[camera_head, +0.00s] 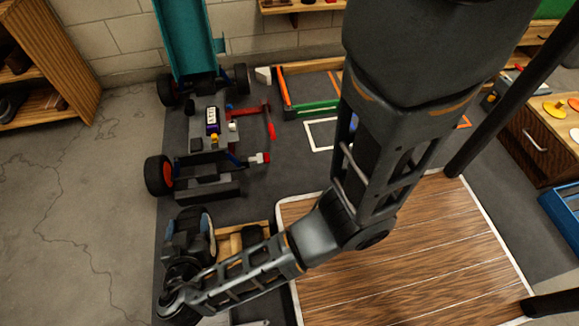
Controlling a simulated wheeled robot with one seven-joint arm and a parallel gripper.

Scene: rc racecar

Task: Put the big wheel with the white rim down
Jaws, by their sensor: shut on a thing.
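My gripper (184,241) is at the lower left, past my wrist, and is shut on the big wheel (208,226). The wheel is a dark tyre standing on edge, seen mostly from its tread. Its white rim does not show clearly from here, and the gripper body hides part of it. I cannot tell whether the wheel touches the surface beneath it.
The racecar chassis (205,143) lies behind the gripper, with a red-rimmed wheel (159,176) on its near left. A wooden frame (231,243) is right of the held wheel. A white-edged wooden board (420,265) and a white outline (319,149) lie further right.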

